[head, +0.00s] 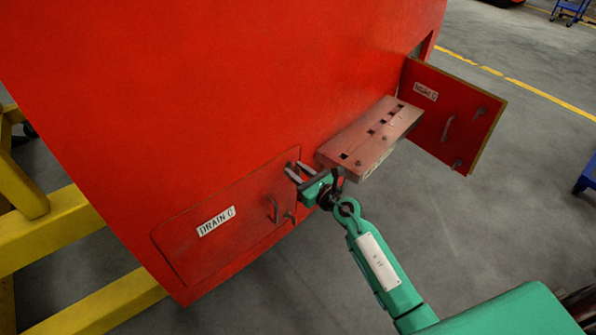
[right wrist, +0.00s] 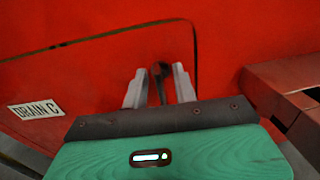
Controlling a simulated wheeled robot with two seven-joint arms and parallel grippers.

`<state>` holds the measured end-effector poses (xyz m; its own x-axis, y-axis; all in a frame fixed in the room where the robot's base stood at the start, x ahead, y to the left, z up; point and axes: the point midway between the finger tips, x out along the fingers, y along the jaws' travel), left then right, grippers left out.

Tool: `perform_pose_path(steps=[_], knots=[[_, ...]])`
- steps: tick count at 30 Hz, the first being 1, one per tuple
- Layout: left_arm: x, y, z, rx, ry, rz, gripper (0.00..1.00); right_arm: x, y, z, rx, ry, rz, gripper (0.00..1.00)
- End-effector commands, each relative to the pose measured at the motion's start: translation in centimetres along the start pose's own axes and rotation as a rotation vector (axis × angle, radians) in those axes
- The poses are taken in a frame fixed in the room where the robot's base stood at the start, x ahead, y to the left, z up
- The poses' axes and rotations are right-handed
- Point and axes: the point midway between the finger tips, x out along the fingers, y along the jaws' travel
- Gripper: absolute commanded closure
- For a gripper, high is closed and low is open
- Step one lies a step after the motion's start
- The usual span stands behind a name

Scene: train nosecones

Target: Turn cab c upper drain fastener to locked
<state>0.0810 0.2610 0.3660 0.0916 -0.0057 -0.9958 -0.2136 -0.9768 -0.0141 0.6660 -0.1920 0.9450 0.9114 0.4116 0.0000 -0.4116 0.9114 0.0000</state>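The closed red DRAIN C door (head: 180,250) sits low on the red nosecone. My right gripper (head: 293,170) is at the upper right corner of this door. In the right wrist view its two grey fingers (right wrist: 159,85) stand on either side of a small dark fastener (right wrist: 158,72), with narrow gaps visible. The fingers look open around it, and I cannot tell whether either one touches it. The fastener is hidden by the gripper in the head view. A second fastener (head: 290,215) shows lower on the door's right edge. My left gripper is not in view.
A door handle (head: 273,208) sticks out below my gripper. A red step with square holes (head: 375,135) juts out just right of it. An open labelled door (head: 455,110) stands beyond. Yellow frame beams (head: 50,230) are at left.

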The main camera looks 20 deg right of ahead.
Motion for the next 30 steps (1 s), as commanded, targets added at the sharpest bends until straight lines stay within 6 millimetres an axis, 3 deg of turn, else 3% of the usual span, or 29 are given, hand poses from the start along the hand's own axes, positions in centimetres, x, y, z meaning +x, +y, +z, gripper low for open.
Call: perform_pose_path(steps=[7,12,23,30], knots=[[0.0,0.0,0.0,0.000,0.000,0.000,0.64,0.1,0.0,0.0,0.000,0.000,0.000,0.72],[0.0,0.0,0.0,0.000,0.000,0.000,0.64,0.0,0.0,0.0,0.000,0.000,0.000,1.00],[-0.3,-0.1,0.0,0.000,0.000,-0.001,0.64,0.0,0.0,0.1,0.030,0.001,0.000,1.00],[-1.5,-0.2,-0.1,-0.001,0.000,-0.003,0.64,0.0,-0.1,0.2,0.154,0.002,-0.001,1.00]])
